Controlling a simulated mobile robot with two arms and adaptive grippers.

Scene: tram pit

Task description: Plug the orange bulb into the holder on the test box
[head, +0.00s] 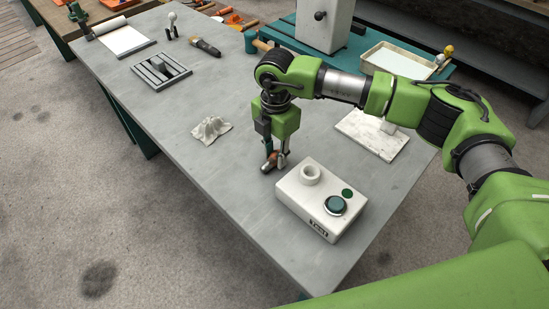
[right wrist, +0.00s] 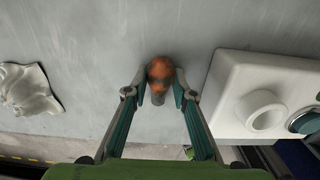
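The orange bulb (right wrist: 160,71) has a grey base and sits between the fingertips of my right gripper (right wrist: 161,88), which look closed against its sides. In the head view my right gripper (head: 274,160) points down at the bulb (head: 267,167), at or just above the bench top; any gap below is unclear. The white test box (head: 322,214) stands to the right of the gripper. Its round holder (head: 311,174) is an empty raised ring on top, which also shows in the right wrist view (right wrist: 266,110). My left gripper is not in view.
A green button (head: 335,205) and a small green disc are on the box. A crumpled cloth (head: 211,129) lies left of the gripper. A slotted grey block (head: 160,71), a brush (head: 205,46) and a white board (head: 372,134) lie farther off. The bench front left is clear.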

